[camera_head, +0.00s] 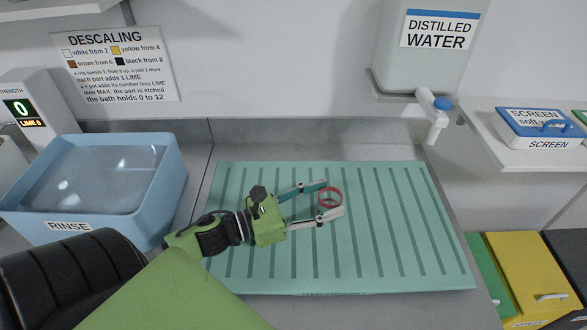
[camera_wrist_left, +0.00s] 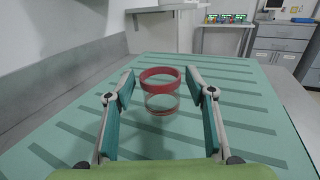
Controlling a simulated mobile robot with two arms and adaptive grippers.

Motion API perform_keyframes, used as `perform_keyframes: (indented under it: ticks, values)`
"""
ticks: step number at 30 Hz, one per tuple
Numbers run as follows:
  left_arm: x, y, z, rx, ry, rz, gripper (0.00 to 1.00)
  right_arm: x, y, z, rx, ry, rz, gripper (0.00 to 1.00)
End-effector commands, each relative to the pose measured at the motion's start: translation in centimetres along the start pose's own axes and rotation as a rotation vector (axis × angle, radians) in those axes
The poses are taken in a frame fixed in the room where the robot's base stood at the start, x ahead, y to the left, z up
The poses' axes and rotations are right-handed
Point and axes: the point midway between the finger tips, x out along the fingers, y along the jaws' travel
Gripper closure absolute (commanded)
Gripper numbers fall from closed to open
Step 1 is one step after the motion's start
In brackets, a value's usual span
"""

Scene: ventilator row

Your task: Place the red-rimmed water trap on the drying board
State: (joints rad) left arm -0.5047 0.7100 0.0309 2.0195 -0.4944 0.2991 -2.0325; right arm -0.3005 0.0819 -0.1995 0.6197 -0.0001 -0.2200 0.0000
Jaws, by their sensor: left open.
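The red-rimmed water trap (camera_head: 330,198) is a small clear cup with a red ring at its top. It stands upright on the green ribbed drying board (camera_head: 400,215), near the board's middle. My left gripper (camera_head: 331,200) is open, with its fingertips on either side of the trap. In the left wrist view the trap (camera_wrist_left: 160,90) sits between the two spread fingers (camera_wrist_left: 165,95), with a gap on each side. The trap's clear lower body is hard to make out in the head view. My right gripper is in neither view.
A blue rinse basin (camera_head: 165,190) with clear liquid stands at the left. A distilled water tank with a tap (camera_head: 435,110) hangs above the board's far edge. A shelf with a screen box (camera_head: 540,130) is at the right. The board's right half is bare.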

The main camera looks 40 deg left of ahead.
Motion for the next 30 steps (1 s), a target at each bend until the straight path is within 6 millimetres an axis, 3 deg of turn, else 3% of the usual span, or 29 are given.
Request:
perform_keyframes:
  ticks: [15,21,30]
  values:
    - [-8.7,0.0,-0.3,0.000,0.002,0.003,0.50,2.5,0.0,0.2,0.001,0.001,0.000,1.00]
    - [-10.2,0.0,-0.1,0.001,0.000,0.001,0.50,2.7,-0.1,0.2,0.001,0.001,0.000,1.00]
    - [-10.3,0.0,0.0,0.001,0.000,0.000,0.50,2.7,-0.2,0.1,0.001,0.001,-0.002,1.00]
